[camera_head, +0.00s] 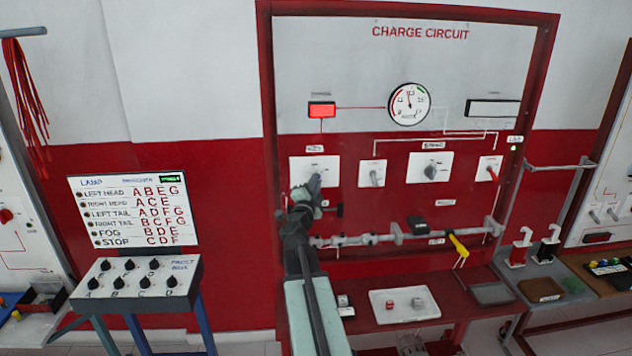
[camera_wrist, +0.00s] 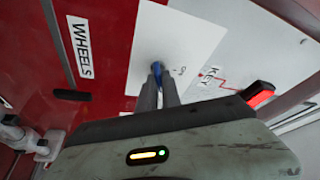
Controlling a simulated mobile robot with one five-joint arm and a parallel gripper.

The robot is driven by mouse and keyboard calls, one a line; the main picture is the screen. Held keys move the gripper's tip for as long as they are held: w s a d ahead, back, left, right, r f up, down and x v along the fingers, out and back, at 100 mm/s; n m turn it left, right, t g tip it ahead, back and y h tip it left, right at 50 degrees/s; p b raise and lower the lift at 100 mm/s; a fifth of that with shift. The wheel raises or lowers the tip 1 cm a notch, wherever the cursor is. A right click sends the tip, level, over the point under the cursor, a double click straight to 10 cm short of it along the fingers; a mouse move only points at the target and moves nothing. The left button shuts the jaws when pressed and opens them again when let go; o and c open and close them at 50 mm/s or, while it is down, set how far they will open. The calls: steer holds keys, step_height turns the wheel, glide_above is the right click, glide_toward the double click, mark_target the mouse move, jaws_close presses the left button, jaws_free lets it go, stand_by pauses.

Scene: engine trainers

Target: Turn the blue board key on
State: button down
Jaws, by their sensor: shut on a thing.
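The blue board key (camera_wrist: 157,68) sticks out of a white plate (camera_wrist: 180,40) marked "KEY" in the wrist view. My gripper (camera_wrist: 158,78) is shut on the key, its two dark fingers on either side of it. Part of the key is hidden between the fingers. In the head view my gripper (camera_head: 314,184) reaches the leftmost white plate (camera_head: 300,170) of the charge circuit board and covers the key. The red lamp (camera_head: 321,110) above that plate is lit; it also shows in the wrist view (camera_wrist: 259,95).
More white plates with knobs (camera_head: 432,172) are to the right. A grey rail (camera_head: 360,240) with a yellow handle (camera_head: 458,246) runs below. A knob box (camera_head: 137,284) stands at left.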

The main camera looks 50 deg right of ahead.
stand_by(0.4)
steer(key=c, duration=1.5)
jaws_free()
steer(key=shift+c, duration=0.2)
steer(key=b+v, duration=0.1)
steer(key=v, duration=0.7)
steer(key=shift+w, duration=0.1)
